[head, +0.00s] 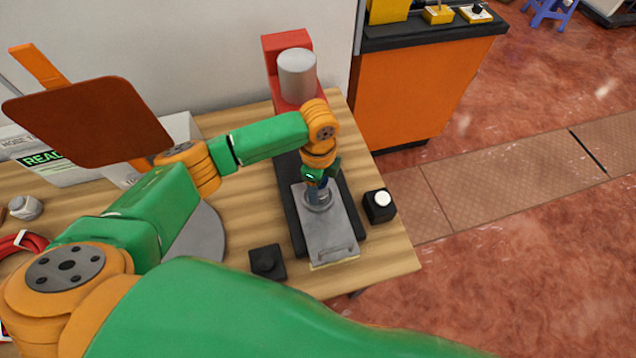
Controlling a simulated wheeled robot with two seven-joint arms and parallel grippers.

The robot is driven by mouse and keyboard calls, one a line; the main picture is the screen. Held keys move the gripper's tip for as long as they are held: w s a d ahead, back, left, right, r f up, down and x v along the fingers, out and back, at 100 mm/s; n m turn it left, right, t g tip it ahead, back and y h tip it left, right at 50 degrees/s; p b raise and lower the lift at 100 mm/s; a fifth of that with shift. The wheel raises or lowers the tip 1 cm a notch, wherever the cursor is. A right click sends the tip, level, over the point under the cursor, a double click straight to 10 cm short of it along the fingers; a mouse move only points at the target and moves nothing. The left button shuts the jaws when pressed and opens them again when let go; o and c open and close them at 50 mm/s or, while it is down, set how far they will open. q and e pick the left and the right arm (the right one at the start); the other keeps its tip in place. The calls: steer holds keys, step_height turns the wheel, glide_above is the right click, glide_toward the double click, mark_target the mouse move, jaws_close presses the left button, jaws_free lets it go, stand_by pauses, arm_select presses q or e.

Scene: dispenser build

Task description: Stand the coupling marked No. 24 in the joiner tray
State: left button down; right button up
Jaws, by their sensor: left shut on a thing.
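My left gripper (318,183) points down over a grey metal plate (333,238) on a dark base. It is shut on a small blue-grey piece (317,196), mostly hidden by the fingers. The piece is at a round grey ring on the plate; I cannot tell whether it touches it. No marking such as No. 24 is readable, so I cannot tell if the piece is that coupling. Nothing is clearly recognisable as the joiner tray. My right gripper is not in view.
A red stand with a grey cylinder (297,74) is behind the plate. A black box with a white button (379,205) stands right, a black knob box (267,262) left. A grey disc (206,238) lies partly behind my arm. The wooden table (395,255) ends at right.

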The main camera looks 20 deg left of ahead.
arm_select(q)
steer(key=shift+f+b, duration=0.35)
steer(key=shift+f, duration=0.25)
steer(key=shift+c, duration=2.3)
jaws_free()
step_height(320, 180, up, 6)
steer(key=p, duration=0.7)
steer(key=shift+r, duration=0.15)
step_height(320, 180, up, 2)
steer(key=shift+r, duration=1.4)
